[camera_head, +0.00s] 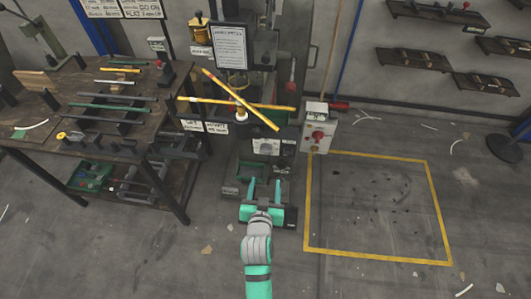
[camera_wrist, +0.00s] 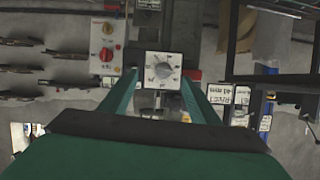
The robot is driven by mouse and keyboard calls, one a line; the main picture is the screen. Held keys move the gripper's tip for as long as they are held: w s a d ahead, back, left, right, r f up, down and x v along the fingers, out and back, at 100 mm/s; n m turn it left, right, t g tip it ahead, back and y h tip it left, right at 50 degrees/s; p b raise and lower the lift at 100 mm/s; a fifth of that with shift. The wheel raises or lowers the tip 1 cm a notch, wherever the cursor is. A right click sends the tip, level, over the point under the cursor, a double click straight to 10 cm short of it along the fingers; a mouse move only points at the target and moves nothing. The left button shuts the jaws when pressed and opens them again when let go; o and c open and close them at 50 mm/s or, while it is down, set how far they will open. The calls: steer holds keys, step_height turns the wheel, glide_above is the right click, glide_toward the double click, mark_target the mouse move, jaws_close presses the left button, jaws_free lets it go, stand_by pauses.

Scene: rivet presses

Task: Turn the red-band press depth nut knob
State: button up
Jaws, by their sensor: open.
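A press (camera_head: 240,165) stands at the middle of the head view. A white square plate (camera_head: 266,147) is on its front. In the wrist view, a white plate with a round grey dial knob (camera_wrist: 163,70) shows between my fingers. I cannot tell whether this is the depth nut knob, and no red band is clearly visible. My gripper (camera_head: 265,188) is low in front of the press, with its teal fingers apart. In the wrist view my gripper (camera_wrist: 160,88) is open and empty, with the dial beyond the fingertips.
A control box with a red knob (camera_head: 318,136) stands right of the press. A workbench (camera_head: 75,150) with rods and tools is at left. The yellow-outlined floor area (camera_head: 375,248) at right is clear of large objects.

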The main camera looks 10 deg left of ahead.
glide_toward(266, 150)
steer(key=x, duration=0.8)
stand_by(0.3)
steer(key=c, duration=1.1)
steer(key=shift+o, duration=0.2)
